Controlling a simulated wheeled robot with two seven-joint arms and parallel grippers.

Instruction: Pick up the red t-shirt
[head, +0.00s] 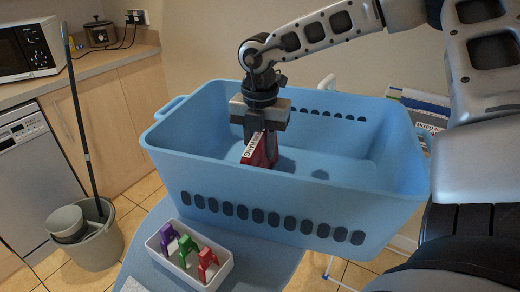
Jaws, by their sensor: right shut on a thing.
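The red t-shirt (262,153) is a small dark red folded bundle inside the blue basket (275,200). A white strip with black lettering shows on it. My right gripper (259,132) points down into the basket from above and is shut on the top of the red t-shirt. The basket's front wall hides the lower part of the shirt, so I cannot tell whether it touches the basket floor. My left gripper is not in view.
A white tray (178,268) with purple, green and red clips stands in front of the basket on a blue surface (262,262). A bucket (98,245) with a pole stands at left, near a counter (100,62) with a microwave (28,48). A drying rack stands behind right.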

